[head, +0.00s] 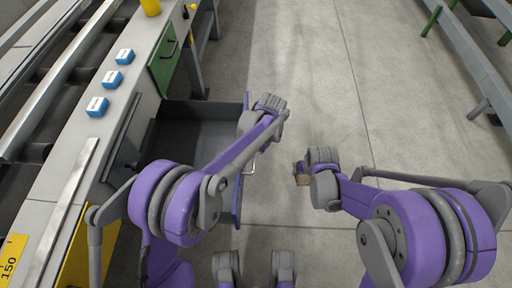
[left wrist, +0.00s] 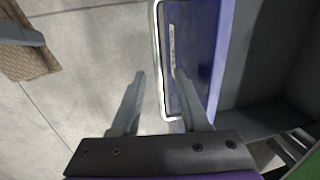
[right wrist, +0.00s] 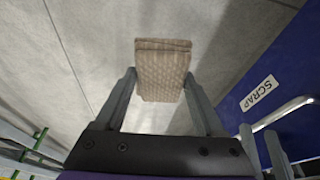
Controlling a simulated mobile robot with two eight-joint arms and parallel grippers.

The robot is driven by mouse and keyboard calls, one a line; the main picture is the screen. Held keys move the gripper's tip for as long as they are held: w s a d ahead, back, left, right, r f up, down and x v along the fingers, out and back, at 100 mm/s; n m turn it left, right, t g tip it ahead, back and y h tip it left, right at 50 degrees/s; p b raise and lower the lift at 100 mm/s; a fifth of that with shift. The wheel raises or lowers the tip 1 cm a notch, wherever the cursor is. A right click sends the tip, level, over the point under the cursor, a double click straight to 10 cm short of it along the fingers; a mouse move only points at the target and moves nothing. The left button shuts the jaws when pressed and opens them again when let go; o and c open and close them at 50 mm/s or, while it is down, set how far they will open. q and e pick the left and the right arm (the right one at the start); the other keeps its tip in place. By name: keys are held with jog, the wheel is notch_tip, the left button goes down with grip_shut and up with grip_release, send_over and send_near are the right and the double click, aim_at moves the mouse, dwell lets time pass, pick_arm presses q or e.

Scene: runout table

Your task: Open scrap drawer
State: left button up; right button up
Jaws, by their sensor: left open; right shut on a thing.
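The scrap drawer stands pulled out from the bench, its dark empty-looking inside (head: 180,135) showing. Its blue front (head: 237,200) carries a SCRAP label (right wrist: 259,93) and a pale metal bar handle (left wrist: 157,50). My left gripper (left wrist: 165,95) is open at the drawer front. Its fingers lie on either side of the handle's line in the left wrist view; I cannot tell whether they touch it.
A green drawer front (head: 163,58) is farther along the bench. Several blue blocks (head: 112,79) and a yellow object (head: 150,7) stand on the bench top beside the rollers. Grey floor (head: 310,70) is clear ahead.

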jog(key=p+v, duration=0.1)
jog(key=v, duration=0.1)
jog(key=p+v, duration=0.2)
jog(key=shift+w+r, duration=0.1)
jog(key=shift+w, duration=0.35)
pick_arm(q)
notch_tip(320, 180, up, 12)
jog(key=d, duration=0.2)
jog(key=shift+d+f, duration=0.15)
jog(key=shift+s, duration=0.1)
